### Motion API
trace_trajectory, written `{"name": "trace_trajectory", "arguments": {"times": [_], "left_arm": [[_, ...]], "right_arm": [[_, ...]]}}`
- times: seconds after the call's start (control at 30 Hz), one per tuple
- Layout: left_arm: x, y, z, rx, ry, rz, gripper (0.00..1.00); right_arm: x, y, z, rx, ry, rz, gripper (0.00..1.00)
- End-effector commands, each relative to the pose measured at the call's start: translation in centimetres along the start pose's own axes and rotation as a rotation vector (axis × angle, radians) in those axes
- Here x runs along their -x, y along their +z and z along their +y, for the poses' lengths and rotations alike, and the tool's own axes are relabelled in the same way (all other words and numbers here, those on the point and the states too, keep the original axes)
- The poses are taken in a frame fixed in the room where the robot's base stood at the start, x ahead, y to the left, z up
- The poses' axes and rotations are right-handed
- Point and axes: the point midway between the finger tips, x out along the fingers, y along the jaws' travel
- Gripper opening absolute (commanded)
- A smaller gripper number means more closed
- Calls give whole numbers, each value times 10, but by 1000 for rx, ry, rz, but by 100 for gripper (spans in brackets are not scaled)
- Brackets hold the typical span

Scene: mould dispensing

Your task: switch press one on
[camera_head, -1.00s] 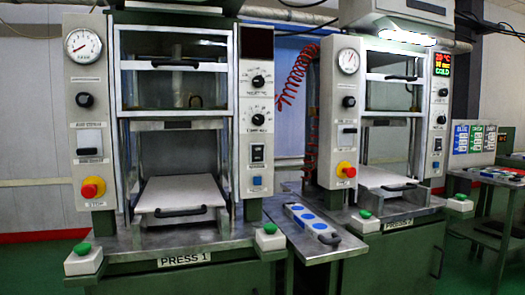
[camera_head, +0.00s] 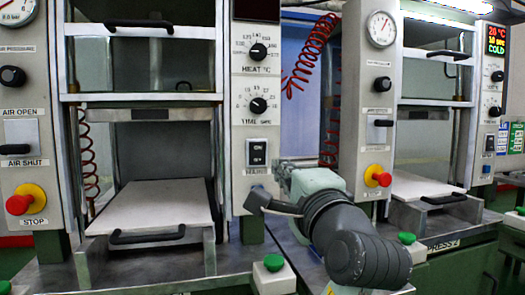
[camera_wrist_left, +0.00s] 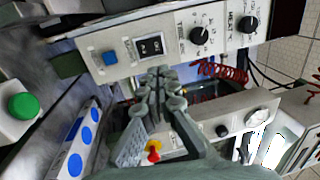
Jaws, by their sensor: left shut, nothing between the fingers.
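Press one's black rocker switch (camera_head: 257,153) sits on the white control panel (camera_head: 235,110), below the HEAT and TIME dials. It also shows in the left wrist view (camera_wrist_left: 150,46), just beyond my fingertips. I cannot tell which way the rocker is tipped. The dark display (camera_head: 256,8) above the dials is blank. My left gripper (camera_head: 256,201) is in front of the panel's lower part, below the switch. In the left wrist view my gripper (camera_wrist_left: 160,74) is shut and empty. A blue button (camera_wrist_left: 110,58) sits beside the switch. My right gripper is not in view.
Press two's display (camera_head: 496,40) is lit. Red stop buttons (camera_head: 18,204) (camera_head: 377,176) are on both presses. A green button (camera_head: 274,262) stands at the front edge. A tray with blue discs (camera_wrist_left: 75,145) lies below my left arm. A red coiled hose (camera_head: 318,45) hangs between the presses.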

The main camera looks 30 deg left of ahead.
Motion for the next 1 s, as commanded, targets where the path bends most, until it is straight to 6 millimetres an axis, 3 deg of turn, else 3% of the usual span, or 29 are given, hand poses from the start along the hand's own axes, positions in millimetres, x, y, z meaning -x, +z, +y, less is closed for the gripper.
{"name": "trace_trajectory", "arguments": {"times": [0.23, 0.37, 0.8, 1.0], "left_arm": [[-4, 0, 1, -1, 1, -1, 0], [-18, 0, 0, -1, 0, -3, 0], [-108, 0, 0, -1, 0, -2, 0], [-133, 0, 1, -1, 2, -1, 0]], "right_arm": [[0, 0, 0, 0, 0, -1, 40], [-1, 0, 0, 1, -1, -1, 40], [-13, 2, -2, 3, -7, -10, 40], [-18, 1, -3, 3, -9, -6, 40]]}}
